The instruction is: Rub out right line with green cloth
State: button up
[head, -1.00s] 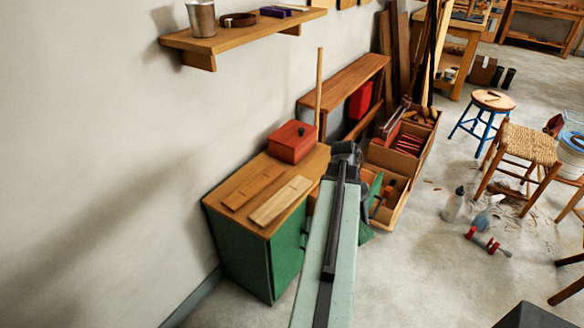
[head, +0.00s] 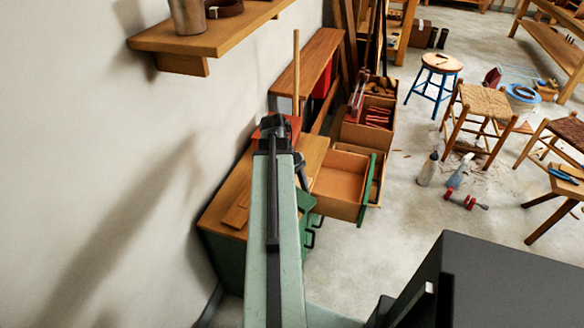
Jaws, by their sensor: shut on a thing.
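The green cabinet (head: 230,262) has a wooden top (head: 312,152) and stands against the wall. A left wooden strip (head: 236,212) lies on the top; my arm hides the right strip and any line on it. My gripper (head: 274,128) is at the far end of the arm, in front of the red box (head: 291,124) in this view. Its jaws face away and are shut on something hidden. I cannot make out the green cloth; a green patch (head: 306,204) beside my arm may be cabinet front.
An open, empty-looking drawer (head: 338,187) with a green front (head: 367,190) juts out right of the cabinet. A wall shelf (head: 205,38) overhangs at upper left. A tool box (head: 367,125) stands behind.

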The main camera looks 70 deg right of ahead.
jog(key=w+d+n, duration=0.1)
jog(key=d, duration=0.2)
jog(key=w+d+n+h, duration=0.1)
jog(key=d, duration=0.2)
jog(key=w+d+n, duration=0.1)
jog(key=d, duration=0.2)
jog(key=shift+d+r+n+p, duration=0.1)
jog(key=shift+r+n+p, duration=0.25)
jog(key=shift+n, duration=0.05)
notch_tip(320, 180, down, 5)
jog(key=b, duration=0.5)
jog(key=shift+f, duration=0.2)
jog(key=shift+f+b, duration=0.65)
jog(key=shift+b, duration=0.2)
jog(key=shift+w+r, duration=0.15)
jog(key=shift+w, duration=1.4)
jog(key=shift+s, duration=0.1)
